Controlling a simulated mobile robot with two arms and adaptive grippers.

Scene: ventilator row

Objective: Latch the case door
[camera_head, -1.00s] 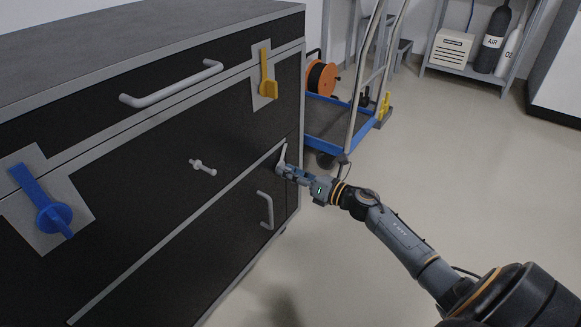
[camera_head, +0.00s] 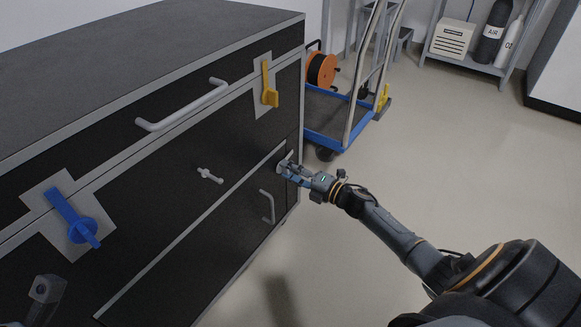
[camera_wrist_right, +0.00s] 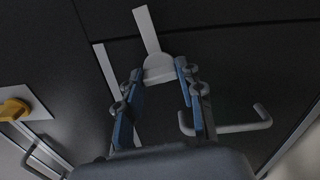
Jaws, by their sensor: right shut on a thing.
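The black case (camera_head: 150,200) has a dark front with grey seams. A pale grey latch (camera_wrist_right: 149,35) sits near the lower right of its front; its bar and rounded grip show in the right wrist view. My right gripper (camera_head: 288,168) is at this latch, with its blue-padded fingers (camera_wrist_right: 157,78) on either side of the grip, shut on it. In the head view the fingers hide most of the latch. A blue latch (camera_head: 74,220) and a yellow latch (camera_head: 268,88) sit on grey plates across the upper seam. A grey part at lower left may be my left gripper (camera_head: 45,290).
A bar handle (camera_head: 182,105) is on the upper panel, a small T-shaped knob (camera_head: 209,175) on the middle panel and another handle (camera_head: 268,207) below the right gripper. A blue trolley (camera_head: 330,118) stands behind the case. The floor at right is clear.

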